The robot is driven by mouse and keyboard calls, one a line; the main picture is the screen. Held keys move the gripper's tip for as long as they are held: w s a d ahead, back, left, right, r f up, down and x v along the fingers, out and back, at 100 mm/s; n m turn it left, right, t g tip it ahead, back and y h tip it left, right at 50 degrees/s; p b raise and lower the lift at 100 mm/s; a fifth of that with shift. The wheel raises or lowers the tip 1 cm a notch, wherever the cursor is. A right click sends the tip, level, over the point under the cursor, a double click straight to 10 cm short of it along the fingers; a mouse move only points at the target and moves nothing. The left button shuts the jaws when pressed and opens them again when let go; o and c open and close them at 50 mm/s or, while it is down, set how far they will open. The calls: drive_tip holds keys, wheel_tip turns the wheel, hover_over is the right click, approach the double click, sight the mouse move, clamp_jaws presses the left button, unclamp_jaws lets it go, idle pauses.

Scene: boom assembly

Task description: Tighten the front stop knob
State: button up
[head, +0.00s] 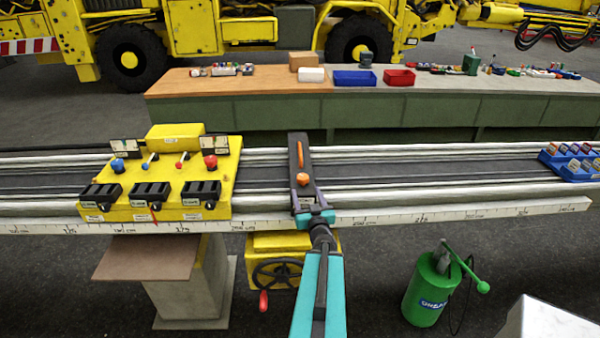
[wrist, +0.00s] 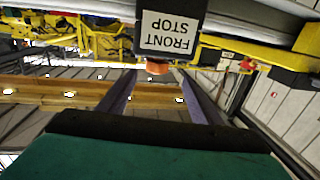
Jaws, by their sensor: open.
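The front stop is a dark block (head: 298,150) lying across the boom rail, with an orange strip on top. Its orange knob (head: 303,180) is at the block's near end. In the wrist view, the FRONT STOP label (wrist: 167,33) appears upside down on the block, and the orange knob (wrist: 158,68) shows just below it. My gripper (head: 308,193) is at the near end of the stop. In the wrist view, my gripper (wrist: 157,76) is open, its two fingers spread on either side of the knob with visible gaps. I cannot tell whether the fingertips reach the knob's depth.
A yellow control panel (head: 225,170) with levers and black trays sits on the rail to the left. A yellow box with a handwheel (head: 277,274) is below the rail. Blue bins (head: 572,165) are at the far right. A green canister (head: 428,295) stands on the floor.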

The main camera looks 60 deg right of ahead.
sight(301, 174)
drive_tip(key=shift+s, duration=0.15)
drive_tip(key=shift+d+b, duration=0.2)
drive_tip(key=shift+b, duration=0.15)
drive_tip(key=shift+w+d+f+b, duration=0.15)
drive_tip(key=shift+w+f+b, duration=0.05)
drive_tip(key=shift+b, duration=0.55)
drive_tip(key=b+x, duration=0.2)
drive_tip(key=b, duration=0.5)
drive_tip(key=shift+b, duration=0.3)
drive_tip(key=shift+w+d+r, duration=0.2)
drive_tip(key=shift+w+d, duration=0.05)
drive_tip(key=shift+d, duration=0.15)
drive_tip(key=shift+p+x, duration=0.85)
drive_tip(key=shift+x, duration=4.25)
drive_tip(key=c, duration=1.1)
